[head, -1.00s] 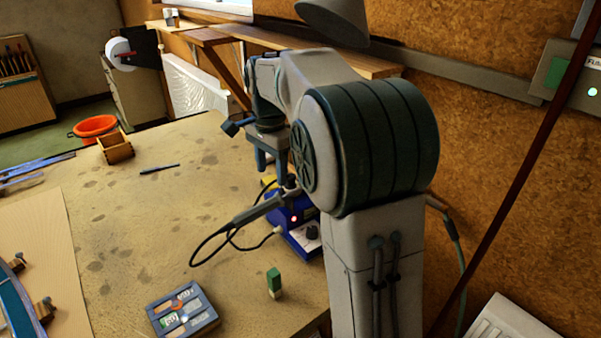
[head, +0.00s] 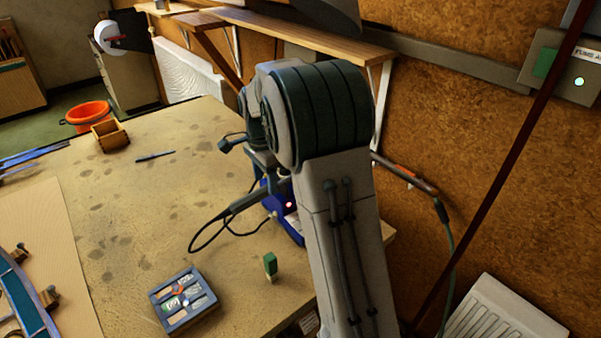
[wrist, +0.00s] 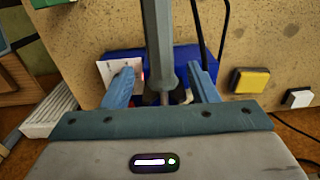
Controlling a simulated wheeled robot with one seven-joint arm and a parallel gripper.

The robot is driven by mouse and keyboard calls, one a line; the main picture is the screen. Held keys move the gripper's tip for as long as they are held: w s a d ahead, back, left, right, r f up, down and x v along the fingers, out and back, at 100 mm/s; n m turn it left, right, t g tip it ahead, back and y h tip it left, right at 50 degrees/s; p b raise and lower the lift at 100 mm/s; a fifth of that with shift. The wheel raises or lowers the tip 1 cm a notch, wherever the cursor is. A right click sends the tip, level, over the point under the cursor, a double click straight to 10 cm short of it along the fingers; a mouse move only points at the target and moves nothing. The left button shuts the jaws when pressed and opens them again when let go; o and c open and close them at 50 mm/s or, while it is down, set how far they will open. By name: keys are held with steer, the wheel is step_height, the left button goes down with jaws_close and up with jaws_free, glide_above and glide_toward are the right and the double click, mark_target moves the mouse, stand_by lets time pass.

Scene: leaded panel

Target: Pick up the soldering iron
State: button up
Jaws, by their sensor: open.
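The soldering iron has a dark grey handle (head: 243,202) with a black cable looping onto the bench, and it sits at the blue soldering station (head: 294,222). In the wrist view the iron's handle (wrist: 158,40) runs down from the top edge between my two blue fingers. My gripper (wrist: 160,70) is open, with one finger on each side of the iron and a visible gap to each. The blue station (wrist: 118,58) lies beyond the fingers. In the head view my arm hides most of the station and much of my gripper.
A green block (head: 270,264) and a grey-blue tray of small pieces (head: 186,300) lie near the front of the bench. A pen-like tool (head: 155,156) and a wooden box (head: 110,135) lie farther back. The wrist view shows a yellow block (wrist: 250,81) beside the station.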

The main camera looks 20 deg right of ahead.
mark_target(266, 186)
steer(key=shift+w+f+p, duration=0.1)
steer(key=shift+f+p, duration=0.2)
steer(key=shift+f, duration=1.5)
jaws_close()
steer(key=shift+r, duration=0.1)
